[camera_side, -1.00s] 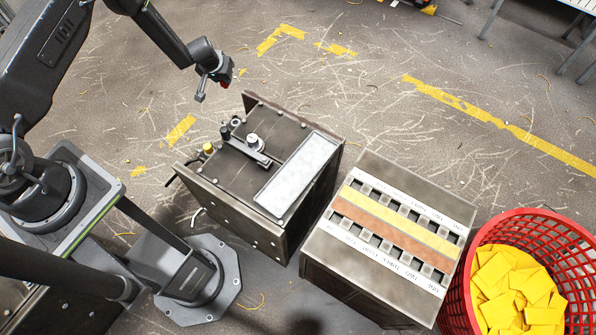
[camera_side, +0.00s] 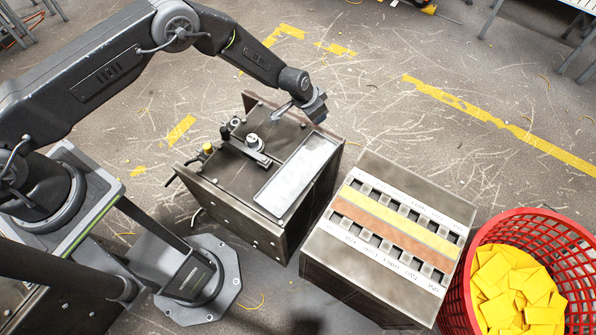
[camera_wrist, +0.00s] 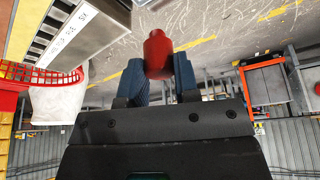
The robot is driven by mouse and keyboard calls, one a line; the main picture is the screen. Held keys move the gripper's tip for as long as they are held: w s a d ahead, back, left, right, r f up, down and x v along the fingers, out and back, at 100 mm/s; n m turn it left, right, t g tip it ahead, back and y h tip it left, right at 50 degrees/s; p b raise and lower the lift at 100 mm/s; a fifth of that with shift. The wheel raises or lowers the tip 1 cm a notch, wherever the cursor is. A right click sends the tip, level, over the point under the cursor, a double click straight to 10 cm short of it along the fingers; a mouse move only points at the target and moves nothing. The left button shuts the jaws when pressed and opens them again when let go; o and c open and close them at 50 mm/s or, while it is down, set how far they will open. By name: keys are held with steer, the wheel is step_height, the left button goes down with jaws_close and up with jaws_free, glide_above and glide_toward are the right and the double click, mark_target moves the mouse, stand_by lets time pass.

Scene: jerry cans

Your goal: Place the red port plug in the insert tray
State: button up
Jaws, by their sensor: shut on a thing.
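The red port plug (camera_wrist: 158,55) shows in the wrist view between the two dark blue fingers of my gripper (camera_wrist: 158,75), which is shut on it. In the side view my gripper (camera_side: 303,108) hangs over the far right part of the dark metal fixture box, by the far end of a pale, shallow rectangular tray (camera_side: 298,172), which looks like the insert tray. The tray looks empty. The plug cannot be made out in the side view, hidden by my gripper.
The fixture box (camera_side: 225,175) carries a clamp bar, knobs and a yellow cap (camera_side: 208,148). To its right stands a slotted box (camera_side: 400,225) with yellow and orange strips. A red basket (camera_side: 480,265) of yellow pieces stands at the lower right.

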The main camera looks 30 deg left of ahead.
steer(key=f, duration=0.1)
steer(key=d+f, duration=0.1)
steer(key=f, duration=0.1)
steer(key=shift+s+d+f+m, duration=0.15)
steer(key=shift+f+m, duration=0.15)
steer(key=shift+f, duration=4.65)
steer(key=shift+f, duration=0.2)
steer(key=o, duration=1)
steer(key=shift+r, duration=0.15)
